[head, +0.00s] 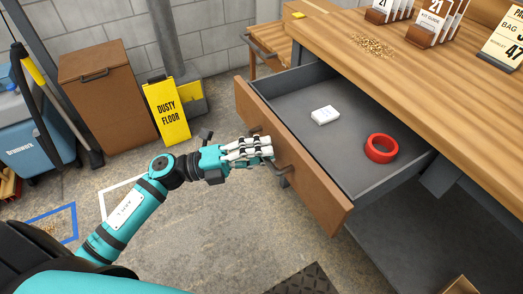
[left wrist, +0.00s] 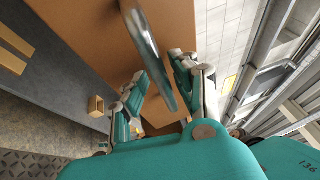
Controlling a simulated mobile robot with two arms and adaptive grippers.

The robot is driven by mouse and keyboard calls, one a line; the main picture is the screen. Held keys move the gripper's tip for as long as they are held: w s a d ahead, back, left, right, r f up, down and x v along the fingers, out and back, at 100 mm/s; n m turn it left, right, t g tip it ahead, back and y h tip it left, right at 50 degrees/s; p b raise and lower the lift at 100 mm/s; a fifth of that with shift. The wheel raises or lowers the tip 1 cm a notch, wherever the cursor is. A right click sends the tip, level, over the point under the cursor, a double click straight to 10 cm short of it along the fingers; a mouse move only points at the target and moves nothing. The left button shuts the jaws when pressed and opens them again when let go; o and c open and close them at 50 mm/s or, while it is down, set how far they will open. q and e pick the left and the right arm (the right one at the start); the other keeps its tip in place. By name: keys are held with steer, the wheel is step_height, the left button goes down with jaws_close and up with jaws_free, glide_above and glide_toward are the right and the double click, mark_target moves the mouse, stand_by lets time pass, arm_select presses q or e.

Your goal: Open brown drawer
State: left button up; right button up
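The brown drawer (head: 313,188) stands well out from the wooden workbench, and its grey inside shows. Its metal bar handle (head: 283,171) is on the brown front and shows close up in the left wrist view (left wrist: 150,50). My left gripper (head: 268,150) is at the handle, in front of the drawer. My right gripper is in neither view.
A white box (head: 325,115) and a red tape roll (head: 381,148) lie in the drawer. The workbench top (head: 400,80) carries card holders and spilled grains. A brown bin (head: 105,95) and a yellow floor sign (head: 167,110) stand left. Floor before the drawer is mostly clear.

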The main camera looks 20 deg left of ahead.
arm_select(q)
steer(key=shift+o, duration=0.3)
steer(key=shift+a+r, duration=0.1)
steer(key=v, duration=1.2)
